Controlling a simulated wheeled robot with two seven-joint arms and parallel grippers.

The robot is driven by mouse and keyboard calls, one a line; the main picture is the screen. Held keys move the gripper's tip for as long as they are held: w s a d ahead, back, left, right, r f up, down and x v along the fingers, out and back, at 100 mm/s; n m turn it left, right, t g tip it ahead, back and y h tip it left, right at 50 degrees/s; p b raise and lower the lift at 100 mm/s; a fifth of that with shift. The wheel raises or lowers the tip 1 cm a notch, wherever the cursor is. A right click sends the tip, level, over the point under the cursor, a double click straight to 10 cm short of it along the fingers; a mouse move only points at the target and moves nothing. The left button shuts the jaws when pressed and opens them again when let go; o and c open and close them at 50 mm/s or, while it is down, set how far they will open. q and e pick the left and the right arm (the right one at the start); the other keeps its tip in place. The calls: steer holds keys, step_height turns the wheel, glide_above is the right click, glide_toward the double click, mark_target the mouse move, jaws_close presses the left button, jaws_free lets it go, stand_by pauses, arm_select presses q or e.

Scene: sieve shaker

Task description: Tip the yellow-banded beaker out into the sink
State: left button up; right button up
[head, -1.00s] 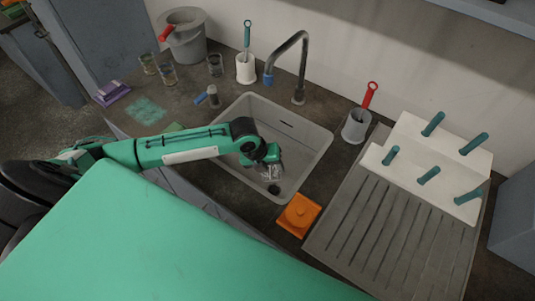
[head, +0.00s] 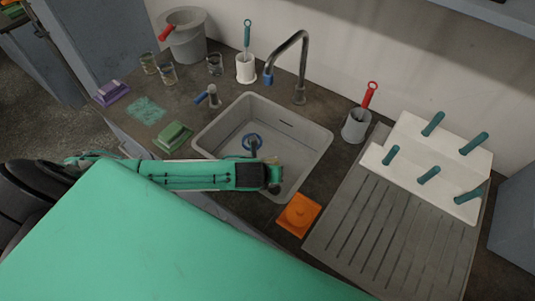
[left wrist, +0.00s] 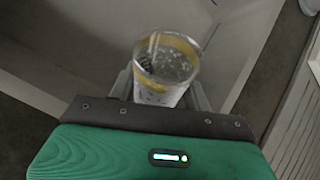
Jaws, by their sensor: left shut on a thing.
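The yellow-banded beaker (left wrist: 168,68) is a clear glass with a yellow band near its rim. In the left wrist view it stands between the fingers of my left gripper (left wrist: 165,92), which is shut on it. Its rim faces the camera side, and speckled clear patches show through the glass; I cannot tell whether it holds liquid. My right gripper is not in view.
A blue ring-like thing (head: 252,143) is in the sink. The tap (head: 300,65) arches over its back. An orange block (head: 298,215) sits at the front right, a green sponge (head: 173,137) at the left. Several glasses (head: 168,74) stand back left; a pegged white rack (head: 430,165) stands right.

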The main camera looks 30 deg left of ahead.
arm_select(q)
steer(key=shift+s+d+r+t+y+p, duration=0.2)
steer(key=shift+s+r+t+p, duration=0.1)
steer(key=shift+r+p, duration=0.2)
steer(key=shift+s+d+r+t+y+p, duration=0.15)
steer(key=shift+r+t+p, duration=0.2)
steer(key=shift+r, duration=0.25)
steer(key=shift+m+t+y, duration=0.3)
steer(key=shift+t+y, duration=0.15)
steer(key=shift+t, duration=0.3)
steer(key=r+p, duration=0.2)
steer(key=s+r+p, duration=0.1)
steer(key=r, duration=0.1)
steer(key=shift+d, duration=0.35)
steer(key=shift+s+d, duration=0.1)
steer(key=shift+s+d+r+t+y, duration=0.2)
steer(key=shift+s+t+y, duration=0.2)
steer(key=shift+t, duration=0.3)
steer(key=shift+s+d+f+m+t+y+b, duration=0.15)
steer(key=shift+s+f+m+t+y+b, duration=0.15)
steer(key=shift+t, duration=0.2)
steer(key=shift+s+d+f+m+t+y+b, duration=0.1)
steer(key=shift+m+t+b, duration=0.1)
steer(key=shift+t+b, duration=0.25)
steer(key=shift+r, duration=0.25)
